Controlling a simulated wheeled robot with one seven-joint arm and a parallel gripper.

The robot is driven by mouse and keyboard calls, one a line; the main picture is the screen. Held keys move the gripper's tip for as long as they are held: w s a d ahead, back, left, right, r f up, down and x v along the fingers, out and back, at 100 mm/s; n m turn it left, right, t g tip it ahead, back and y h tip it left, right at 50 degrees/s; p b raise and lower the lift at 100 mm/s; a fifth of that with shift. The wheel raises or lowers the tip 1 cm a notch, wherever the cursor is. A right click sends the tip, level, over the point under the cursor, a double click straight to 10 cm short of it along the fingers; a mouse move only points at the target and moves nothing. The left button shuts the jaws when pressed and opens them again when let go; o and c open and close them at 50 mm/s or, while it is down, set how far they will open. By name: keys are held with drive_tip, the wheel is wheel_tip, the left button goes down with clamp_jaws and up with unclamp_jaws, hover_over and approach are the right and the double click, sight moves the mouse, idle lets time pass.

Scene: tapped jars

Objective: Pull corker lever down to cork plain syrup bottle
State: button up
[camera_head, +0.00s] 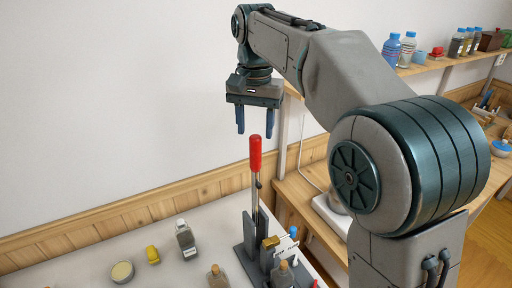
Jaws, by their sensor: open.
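The corker (247,254) stands upright on the light table, a dark grey stand with brass-coloured parts. Its lever (255,154) has a red grip pointing straight up. My gripper (255,131) is open and empty, pointing down, with its two blue fingers just above the top of the red grip. No contact shows between them. A small bottle with a tan top (283,274) is at the corker's front, cut off by the lower edge. I cannot tell which bottle is the plain syrup one; a small pale label by the corker is too small to read.
A dark bottle with a white label (186,242), a yellow item (152,255), a round tin (122,272) and an amber bottle (217,278) stand left of the corker. A wooden shelf (440,62) with several jars is at the right. The wall behind is bare.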

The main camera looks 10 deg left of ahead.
sight(256, 147)
drive_tip(key=shift+f, duration=3.05)
clamp_jaws()
drive_tip(key=shift+d, duration=0.1)
